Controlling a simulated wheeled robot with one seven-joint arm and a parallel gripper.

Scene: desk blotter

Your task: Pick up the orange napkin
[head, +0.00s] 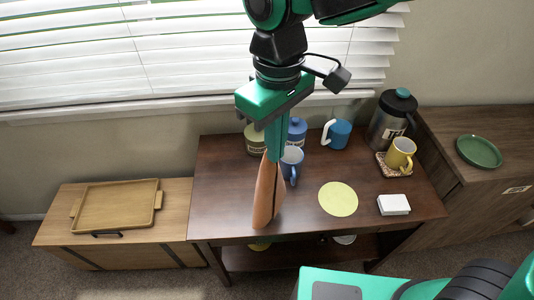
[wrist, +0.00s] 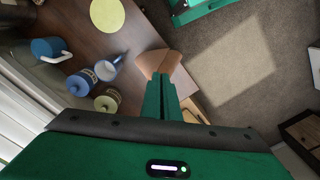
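The orange napkin (head: 265,195) hangs upright and folded below my gripper (head: 274,152), over the left front part of the dark wooden table (head: 225,190). My gripper points down, its fingers close together on the napkin's upper end. In the wrist view the napkin (wrist: 165,67) spreads out beyond the nearly touching fingertips (wrist: 161,82). I cannot tell whether its lower end touches the table.
Close by are a blue-white mug (head: 291,163), a blue jar (head: 297,130) and a cream jar (head: 254,138). A wooden tray (head: 117,206) is left.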

